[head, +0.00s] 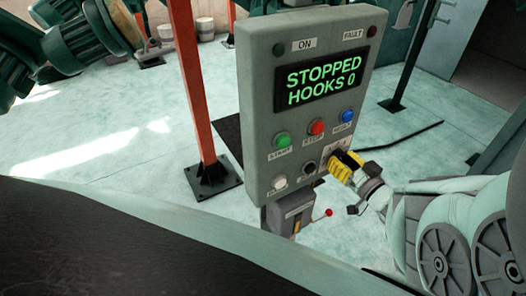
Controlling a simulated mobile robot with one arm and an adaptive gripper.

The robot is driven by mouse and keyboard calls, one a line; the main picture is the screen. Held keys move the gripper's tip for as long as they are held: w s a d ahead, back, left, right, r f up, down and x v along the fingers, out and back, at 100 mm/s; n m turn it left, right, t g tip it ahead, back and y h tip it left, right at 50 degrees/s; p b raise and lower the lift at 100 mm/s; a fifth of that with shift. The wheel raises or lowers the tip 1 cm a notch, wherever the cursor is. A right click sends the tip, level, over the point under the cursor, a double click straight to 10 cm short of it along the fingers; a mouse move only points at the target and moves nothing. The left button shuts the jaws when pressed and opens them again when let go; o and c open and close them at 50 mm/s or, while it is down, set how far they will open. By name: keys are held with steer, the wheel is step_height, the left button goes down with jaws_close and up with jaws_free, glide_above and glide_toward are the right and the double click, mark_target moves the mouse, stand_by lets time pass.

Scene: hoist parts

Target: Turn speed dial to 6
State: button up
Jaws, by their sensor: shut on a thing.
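The grey control panel (295,105) stands upright at the middle of the head view. Its display (320,80) reads "STOPPED HOOKS 0" in green. My gripper (343,164), with yellow and black fingers, is at the panel's lower right corner, where a pale label plate partly shows. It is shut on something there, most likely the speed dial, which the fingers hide. The dial's pointer and its number cannot be read. A small dark knob (308,168) shows just left of my fingers.
Green (282,139), red (317,127) and blue (347,116) buttons sit just above my gripper, and a white one (279,182) at lower left. A grey box with a red-tipped lever (328,212) hangs below. An orange post (190,90) stands left of the panel.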

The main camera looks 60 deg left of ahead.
steer(key=m, duration=0.5)
steer(key=shift+m+b, duration=0.4)
stand_by(0.4)
steer(key=o, duration=1.2)
steer(key=shift+o, duration=0.2)
steer(key=s+d, duration=0.1)
steer(key=d, duration=1.1)
